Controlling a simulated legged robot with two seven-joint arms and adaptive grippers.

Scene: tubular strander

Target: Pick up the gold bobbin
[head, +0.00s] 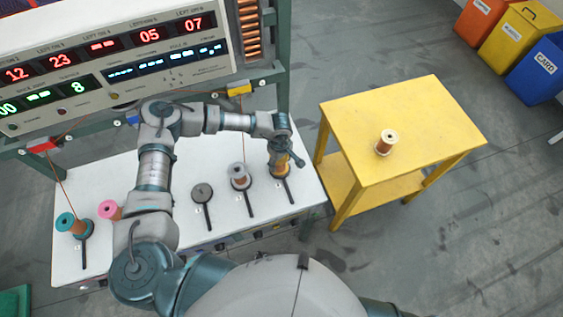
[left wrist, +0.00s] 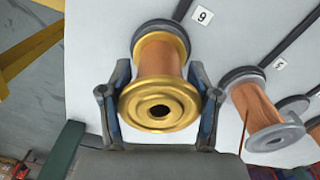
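The gold bobbin (head: 278,171), wound with copper-coloured wire, sits on its holder at the right end of the white bench. My left gripper (head: 288,153) is over it in the head view and partly hides it. In the left wrist view the gold bobbin (left wrist: 160,104) lies between the two fingers of my left gripper (left wrist: 160,68), its gold flange facing the camera. The fingers stand on either side of the bobbin, with a small gap seeming to show between the fingertips and the wound core. My right gripper is not in view.
A grey bobbin (head: 239,176) stands close left of the gold one; an empty holder (head: 202,193), a pink bobbin (head: 109,209) and a teal bobbin (head: 70,224) are farther left. A yellow table (head: 430,120) to the right bears another copper-wound bobbin (head: 386,141). The display panel (head: 110,60) rises behind.

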